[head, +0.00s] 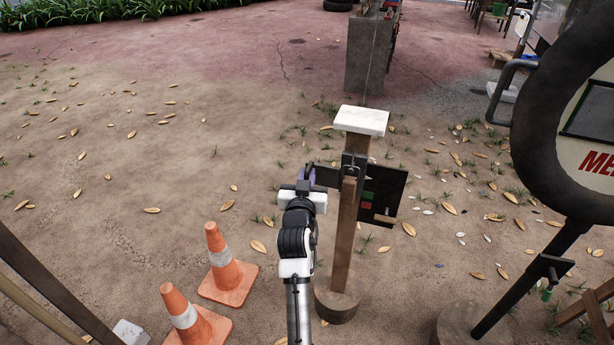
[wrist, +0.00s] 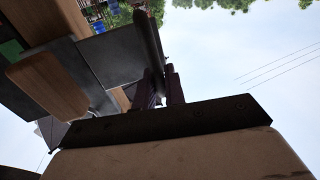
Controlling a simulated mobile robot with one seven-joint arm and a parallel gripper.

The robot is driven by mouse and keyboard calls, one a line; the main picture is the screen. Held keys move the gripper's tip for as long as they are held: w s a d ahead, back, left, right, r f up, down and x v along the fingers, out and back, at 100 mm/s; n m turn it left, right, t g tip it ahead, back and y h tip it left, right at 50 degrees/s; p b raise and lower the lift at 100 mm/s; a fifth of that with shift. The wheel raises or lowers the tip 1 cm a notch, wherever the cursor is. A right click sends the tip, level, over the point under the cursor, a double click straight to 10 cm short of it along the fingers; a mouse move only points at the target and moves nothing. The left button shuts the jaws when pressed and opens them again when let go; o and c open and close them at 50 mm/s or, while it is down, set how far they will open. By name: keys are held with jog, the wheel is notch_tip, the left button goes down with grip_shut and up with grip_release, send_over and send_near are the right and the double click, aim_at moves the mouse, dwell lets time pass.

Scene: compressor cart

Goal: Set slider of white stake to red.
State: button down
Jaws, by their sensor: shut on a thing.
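The white stake is a brown wooden post with a white cap (head: 361,120), upright on a round wooden base (head: 337,300). A black panel (head: 390,185) at its right side carries small green and red patches (head: 367,205) and a wooden block. In the wrist view the block (wrist: 48,87) lies across dark plates, with a bit of green at the left edge. My gripper (head: 310,175) is left of the post, beside a dark bar (head: 328,177) reaching out from it. In the wrist view its purple fingers (wrist: 162,80) are shut on that dark bar (wrist: 149,38); the exact contact is partly hidden.
Two orange cones (head: 224,262) stand left of my arm. A round dark-rimmed sign (head: 590,110) on a slanted pole is at the right. A concrete block (head: 368,52) stands behind the post. Open, leaf-strewn ground (head: 120,180) lies to the left.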

notch_tip(320, 180, down, 10)
jog(key=b, duration=0.6)
jog(key=shift+f+b, duration=0.2)
jog(key=shift+b, duration=0.15)
jog(key=c, duration=1.6)
grip_release()
jog(key=shift+r, duration=0.1)
jog(key=shift+s, duration=0.15)
